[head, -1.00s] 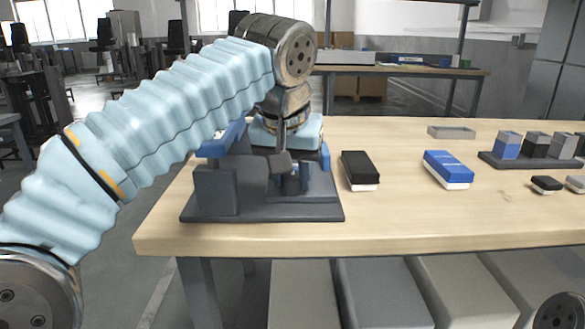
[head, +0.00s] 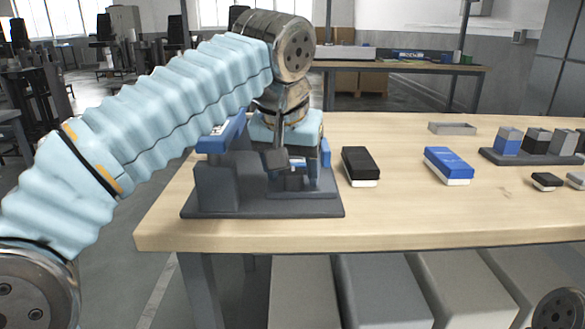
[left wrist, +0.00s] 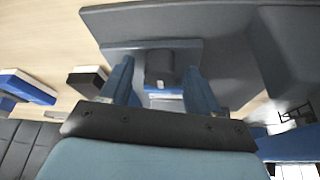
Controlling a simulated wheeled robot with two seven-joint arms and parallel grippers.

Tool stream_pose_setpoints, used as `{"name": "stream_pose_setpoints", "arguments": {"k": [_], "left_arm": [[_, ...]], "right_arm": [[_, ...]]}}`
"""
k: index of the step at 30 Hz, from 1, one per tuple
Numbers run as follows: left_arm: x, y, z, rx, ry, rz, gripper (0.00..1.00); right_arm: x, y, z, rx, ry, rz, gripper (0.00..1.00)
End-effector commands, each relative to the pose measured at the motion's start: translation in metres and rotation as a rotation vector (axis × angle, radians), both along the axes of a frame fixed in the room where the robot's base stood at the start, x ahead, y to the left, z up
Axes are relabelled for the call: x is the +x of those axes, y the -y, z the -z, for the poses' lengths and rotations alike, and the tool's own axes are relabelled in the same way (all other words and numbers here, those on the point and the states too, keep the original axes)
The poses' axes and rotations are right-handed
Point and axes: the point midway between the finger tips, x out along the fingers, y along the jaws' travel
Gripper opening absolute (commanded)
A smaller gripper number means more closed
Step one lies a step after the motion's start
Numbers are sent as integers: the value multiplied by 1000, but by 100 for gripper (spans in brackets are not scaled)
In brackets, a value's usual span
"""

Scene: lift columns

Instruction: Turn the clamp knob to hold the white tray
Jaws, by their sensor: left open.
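The dark grey clamp fixture (head: 240,209) stands at the table's left front corner, with an upright post (head: 216,190) topped by a blue part (head: 222,137). My left gripper (head: 298,168) reaches down over the fixture's right part. In the left wrist view its two blue fingers (left wrist: 160,90) are apart, with a dark grey knob-like cylinder (left wrist: 160,66) in the gap between them. I cannot tell whether they touch it. A small white piece by the blue part (left wrist: 298,171) may be the white tray; most of it is hidden. My right gripper is not in view.
A black block (head: 358,164) and a blue block (head: 446,164), both with white bases, lie right of the fixture. A grey rack with blocks (head: 535,160) and a shallow grey tray (head: 452,128) are farther right. The table's front middle is clear.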

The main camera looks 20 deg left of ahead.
Motion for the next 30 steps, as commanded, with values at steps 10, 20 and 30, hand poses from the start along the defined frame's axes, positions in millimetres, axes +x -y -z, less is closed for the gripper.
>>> {"name": "stream_pose_setpoints", "arguments": {"k": [10, 20, 30], "left_arm": [[-22, 0, -58, -1, 3, -1, 62], [-48, 1, -119, 0, 1, 1, 62], [-53, 0, -127, 0, -1, 1, 62]], "right_arm": [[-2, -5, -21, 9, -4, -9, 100], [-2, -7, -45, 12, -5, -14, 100], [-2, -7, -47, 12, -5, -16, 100]]}}
